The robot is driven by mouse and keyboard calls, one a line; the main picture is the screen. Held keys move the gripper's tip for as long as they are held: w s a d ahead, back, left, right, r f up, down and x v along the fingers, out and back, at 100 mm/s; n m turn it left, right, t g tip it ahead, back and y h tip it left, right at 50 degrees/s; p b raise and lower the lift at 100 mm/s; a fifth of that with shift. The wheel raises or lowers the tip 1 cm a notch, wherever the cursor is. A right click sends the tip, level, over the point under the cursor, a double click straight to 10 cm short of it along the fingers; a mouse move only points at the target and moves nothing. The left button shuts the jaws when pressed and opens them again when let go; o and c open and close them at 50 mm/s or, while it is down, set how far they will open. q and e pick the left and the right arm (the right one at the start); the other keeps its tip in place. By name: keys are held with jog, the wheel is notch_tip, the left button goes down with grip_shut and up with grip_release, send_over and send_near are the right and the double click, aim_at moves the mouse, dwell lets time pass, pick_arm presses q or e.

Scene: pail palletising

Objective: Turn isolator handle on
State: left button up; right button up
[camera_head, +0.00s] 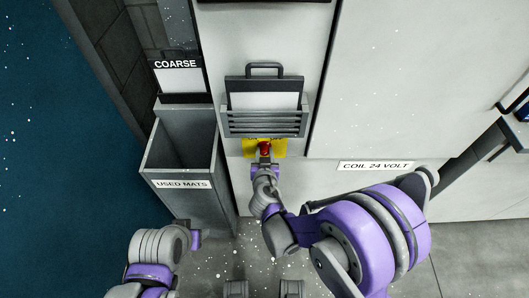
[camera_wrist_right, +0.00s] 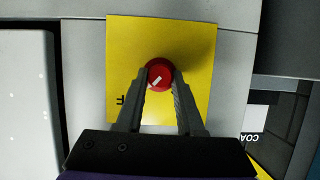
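The isolator handle is a red round knob (camera_head: 265,148) on a yellow plate (camera_head: 249,148) on the pale cabinet front. In the right wrist view the red knob (camera_wrist_right: 160,72) has a pale mark that lies slanted, and the yellow plate (camera_wrist_right: 190,40) fills the middle. My right gripper (camera_wrist_right: 161,80) has its fingers apart, one on each side of the knob. I cannot tell whether they touch it. The right gripper (camera_head: 265,160) also shows at the knob in the head view. My left arm is at the lower left, away from the plate; its fingers cannot be made out.
A grey bin labelled USED MATS (camera_head: 182,184) stands to the left, below a COARSE sign (camera_head: 176,64). A COIL 24 VOLT label (camera_head: 375,166) is on the right. Bare floor lies in front.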

grip_shut()
jog(key=shift+a+f+n+h, duration=0.1)
jog(key=shift+a+n+h, duration=0.05)
jog(key=shift+n+h, duration=0.75)
jog(key=n+h+b, duration=0.1)
jog(key=n, duration=0.1)
jog(key=shift+a+f+n+b, duration=0.1)
jog(key=shift+a+n+b, duration=0.05)
jog(key=shift+n+b, duration=0.25)
jog(key=n+h+b, duration=0.1)
jog(key=n, duration=0.1)
jog(key=n+t+h+b, duration=0.1)
jog(key=shift+a+f+n, duration=0.15)
jog(key=shift+n, duration=0.25)
jog(key=shift+n+t+h+b, duration=0.6)
jog(key=shift+n+h+b, duration=0.45)
jog(key=shift+n, duration=0.55)
